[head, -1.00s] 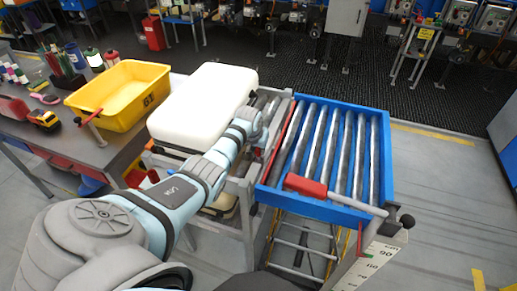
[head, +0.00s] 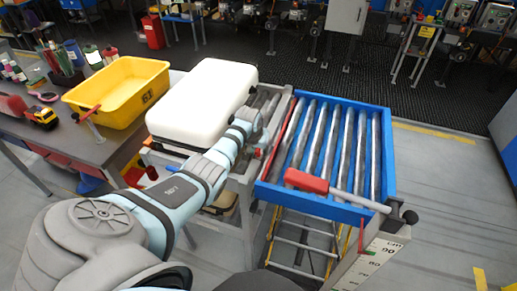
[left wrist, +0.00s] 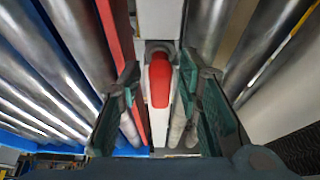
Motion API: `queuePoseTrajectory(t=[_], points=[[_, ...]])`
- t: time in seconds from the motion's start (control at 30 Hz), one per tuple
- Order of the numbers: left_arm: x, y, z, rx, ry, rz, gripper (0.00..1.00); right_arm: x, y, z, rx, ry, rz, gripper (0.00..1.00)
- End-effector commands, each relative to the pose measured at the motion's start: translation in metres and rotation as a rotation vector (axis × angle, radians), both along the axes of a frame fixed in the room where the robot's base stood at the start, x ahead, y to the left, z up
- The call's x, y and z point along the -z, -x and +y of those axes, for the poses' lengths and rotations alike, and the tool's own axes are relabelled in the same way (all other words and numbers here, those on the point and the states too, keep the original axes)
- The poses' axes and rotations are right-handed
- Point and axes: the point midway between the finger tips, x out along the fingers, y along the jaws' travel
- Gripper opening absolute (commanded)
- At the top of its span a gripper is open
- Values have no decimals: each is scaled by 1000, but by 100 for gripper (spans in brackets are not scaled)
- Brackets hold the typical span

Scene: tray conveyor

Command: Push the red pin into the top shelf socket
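The red pin (left wrist: 160,80) shows in the left wrist view, with a grey collar at its upper end, in front of a pale strip between rollers. My left gripper (left wrist: 167,84) is open, its two teal-padded fingers on either side of the pin with gaps visible; its depth relative to the fingertips is hard to tell. In the head view my left gripper (head: 262,139) is at the gap between the shelf frame and the blue conveyor, and the pin is hidden there. I cannot make out the socket. My right gripper is not in view.
A white case (head: 205,98) lies on the shelf left of the gripper. A yellow bin (head: 110,85) stands on the grey table at left.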

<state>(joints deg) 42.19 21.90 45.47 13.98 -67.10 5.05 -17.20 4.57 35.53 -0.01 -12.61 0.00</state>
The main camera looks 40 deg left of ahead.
Motion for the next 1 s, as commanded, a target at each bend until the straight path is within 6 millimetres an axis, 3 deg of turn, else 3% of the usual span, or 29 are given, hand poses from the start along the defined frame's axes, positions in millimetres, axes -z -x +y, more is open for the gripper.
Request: queuePoseTrajectory(t=[0.37,0.53,0.8,1.0], points=[[-6,1,0,-1,0,-2,37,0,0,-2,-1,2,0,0],[-33,12,-4,1,-4,-6,37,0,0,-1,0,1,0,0],[-98,38,-13,0,-1,-3,37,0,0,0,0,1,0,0],[-111,44,-16,0,0,0,37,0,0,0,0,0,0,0]])
